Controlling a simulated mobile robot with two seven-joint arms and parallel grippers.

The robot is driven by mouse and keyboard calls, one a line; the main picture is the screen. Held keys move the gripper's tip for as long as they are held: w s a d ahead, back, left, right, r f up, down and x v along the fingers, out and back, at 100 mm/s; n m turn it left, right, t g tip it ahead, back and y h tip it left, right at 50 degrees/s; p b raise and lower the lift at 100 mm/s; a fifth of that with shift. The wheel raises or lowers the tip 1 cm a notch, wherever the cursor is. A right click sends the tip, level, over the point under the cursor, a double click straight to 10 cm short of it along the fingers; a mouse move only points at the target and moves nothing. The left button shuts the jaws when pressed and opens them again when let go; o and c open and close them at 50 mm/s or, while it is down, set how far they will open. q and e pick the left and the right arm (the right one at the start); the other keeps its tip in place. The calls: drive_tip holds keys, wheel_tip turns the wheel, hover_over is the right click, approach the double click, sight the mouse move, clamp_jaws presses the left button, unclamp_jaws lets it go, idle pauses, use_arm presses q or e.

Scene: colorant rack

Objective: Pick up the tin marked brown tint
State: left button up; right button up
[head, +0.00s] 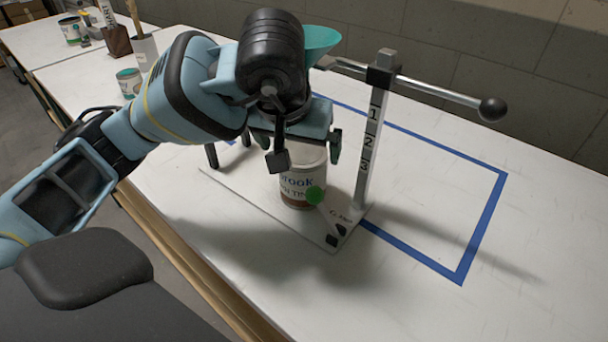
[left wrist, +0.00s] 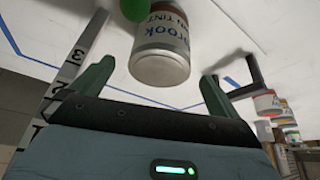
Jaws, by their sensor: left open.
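The tin marked brown tint (head: 302,184) stands upright on the white base of a stand; its label is partly covered and reads "rook" and "TIN". In the left wrist view the tin (left wrist: 163,55) shows its pale end and the word "TINT". My left gripper (head: 308,148) is open above the tin, reaching in from the left. In the left wrist view the green fingers of my left gripper (left wrist: 156,88) are spread to either side, with the tin beyond them and nothing held. My right gripper is not in view.
The stand's post (head: 370,140), marked 1, 2, 3, rises right of the tin, with a ball-ended lever (head: 440,92) on top. A green ball (head: 315,196) is before the tin. Blue tape (head: 485,225) outlines clear table at right.

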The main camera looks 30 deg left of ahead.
sight(302, 158)
use_arm(q)
drive_tip(key=shift+x, duration=0.8)
drive_tip(key=shift+d+x, duration=0.15)
drive_tip(key=shift+x, duration=1.15)
drive_tip(key=shift+d+x, duration=0.1)
drive_tip(key=shift+x, duration=1.2)
drive_tip(key=shift+s+f, duration=0.1)
drive_tip(key=shift+s, duration=0.1)
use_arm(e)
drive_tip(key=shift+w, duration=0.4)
use_arm(q)
drive_tip(key=shift+c, duration=0.4)
drive_tip(key=c, duration=1.1)
drive_tip(key=shift+o, duration=0.2)
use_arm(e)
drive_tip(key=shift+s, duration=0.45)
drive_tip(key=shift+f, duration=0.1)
